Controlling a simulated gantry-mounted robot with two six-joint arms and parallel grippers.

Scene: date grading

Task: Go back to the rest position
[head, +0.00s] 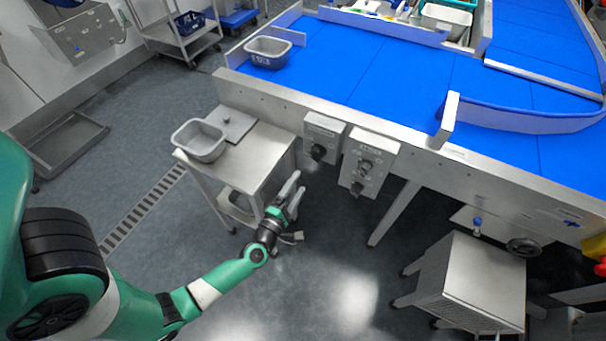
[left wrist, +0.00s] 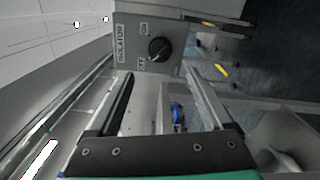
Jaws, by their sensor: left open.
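My left gripper (head: 292,191) is in the lower middle of the head view, at the end of the green and white arm. It is beside the right edge of the small steel table (head: 258,157), in front of the conveyor's control boxes. In the left wrist view, its two fingers (left wrist: 163,84) are spread apart with nothing between them. Beyond them is a grey box with a black rotary knob (left wrist: 159,49). I cannot tell whether the fingers touch anything. My right gripper is in neither view.
The blue conveyor (head: 395,68) fills the upper right, with a grey tub (head: 267,52) on it. Another grey tub (head: 199,140) and a flat grey plate (head: 232,123) are on the small table. A steel stool-like cabinet (head: 470,282) stands at lower right. Open floor (head: 330,290) lies between.

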